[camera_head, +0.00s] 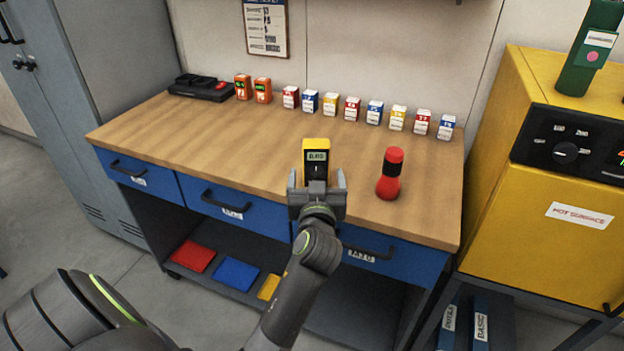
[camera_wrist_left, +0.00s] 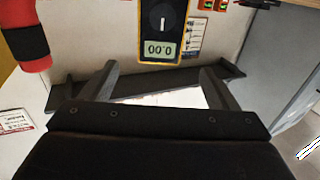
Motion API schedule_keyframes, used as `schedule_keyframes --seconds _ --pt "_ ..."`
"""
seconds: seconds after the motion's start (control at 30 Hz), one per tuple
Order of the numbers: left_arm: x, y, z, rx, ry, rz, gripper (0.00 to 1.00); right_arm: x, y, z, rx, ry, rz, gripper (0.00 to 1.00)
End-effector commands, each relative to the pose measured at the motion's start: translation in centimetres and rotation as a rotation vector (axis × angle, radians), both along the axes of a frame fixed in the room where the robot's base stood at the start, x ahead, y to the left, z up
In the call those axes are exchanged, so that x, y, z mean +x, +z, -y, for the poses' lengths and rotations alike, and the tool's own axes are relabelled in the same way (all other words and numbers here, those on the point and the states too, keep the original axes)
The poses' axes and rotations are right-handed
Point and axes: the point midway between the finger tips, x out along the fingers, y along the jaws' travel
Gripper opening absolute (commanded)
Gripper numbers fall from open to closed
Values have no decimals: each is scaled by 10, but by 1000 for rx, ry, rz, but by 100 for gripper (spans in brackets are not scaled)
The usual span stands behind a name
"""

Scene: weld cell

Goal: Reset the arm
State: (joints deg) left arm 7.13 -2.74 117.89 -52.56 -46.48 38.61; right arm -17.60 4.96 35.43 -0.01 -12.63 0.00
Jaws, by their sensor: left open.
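My left gripper (camera_head: 317,178) is open over the front part of the wooden workbench (camera_head: 215,140). A yellow meter (camera_head: 317,152) with a small display and a dial stands upright just beyond its fingers. The meter also shows in the left wrist view (camera_wrist_left: 162,30), upside down, beyond the open fingers (camera_wrist_left: 158,85) and apart from them. Nothing is between the fingers. My right gripper is not in either view.
A red bottle-shaped item with a black band (camera_head: 390,174) stands right of the gripper. Several small labelled boxes (camera_head: 352,108) line the back, with two orange devices (camera_head: 253,89) and a black device (camera_head: 201,88) to their left. A yellow oven (camera_head: 550,200) stands right.

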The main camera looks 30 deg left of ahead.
Motion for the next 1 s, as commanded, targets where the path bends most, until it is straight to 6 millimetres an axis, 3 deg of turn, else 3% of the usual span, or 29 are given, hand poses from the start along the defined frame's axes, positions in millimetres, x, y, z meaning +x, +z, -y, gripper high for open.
schedule_keyframes --seconds 0.23,0.5,0.67,0.77,0.83,1.0 --pt "2 0 1 1 -4 1 82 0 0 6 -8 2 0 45" --pt "1 0 1 1 -4 1 82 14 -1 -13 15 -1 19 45" --pt "-2 -5 -1 -4 0 -17 82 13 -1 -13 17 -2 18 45" --pt "-19 -27 -9 -27 9 -94 82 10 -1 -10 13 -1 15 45" --pt "-41 -54 -18 -55 15 -194 82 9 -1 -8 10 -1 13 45" --pt "-123 -131 -28 -143 -19 -542 82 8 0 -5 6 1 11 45"
